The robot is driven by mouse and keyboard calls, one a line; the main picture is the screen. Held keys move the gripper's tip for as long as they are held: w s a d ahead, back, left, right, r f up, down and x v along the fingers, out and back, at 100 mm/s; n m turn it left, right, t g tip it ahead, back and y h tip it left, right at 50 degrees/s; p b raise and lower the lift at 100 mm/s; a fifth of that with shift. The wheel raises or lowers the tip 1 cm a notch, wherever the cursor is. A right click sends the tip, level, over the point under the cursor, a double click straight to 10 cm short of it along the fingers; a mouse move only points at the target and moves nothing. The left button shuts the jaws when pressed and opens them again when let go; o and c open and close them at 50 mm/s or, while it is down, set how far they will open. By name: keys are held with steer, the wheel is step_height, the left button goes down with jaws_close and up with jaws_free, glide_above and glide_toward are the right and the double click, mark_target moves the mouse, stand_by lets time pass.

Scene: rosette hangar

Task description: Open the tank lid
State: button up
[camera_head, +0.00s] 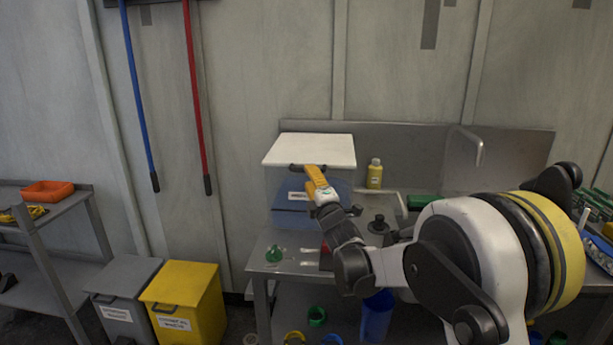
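The tank (282,190) stands on the metal counter against the wall. Its body is greyish and looks see-through, with blue in the lower part and a small white label on the front. The white lid (312,147) lies on top and looks shut. A dark handle (296,167) sits at the lid's front edge. My gripper (310,170), with yellow fingers, is in front of the tank, at or very near the right part of this handle. Contact and finger opening cannot be made out. My gripper and wrist hide part of the tank's front.
A green item (274,254) lies on the counter (295,262) at front left. Grey (122,290) and yellow (186,300) bins stand on the floor left of the counter.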

steer(key=shift+b+x, duration=0.35)
steer(key=shift+x, duration=1.5)
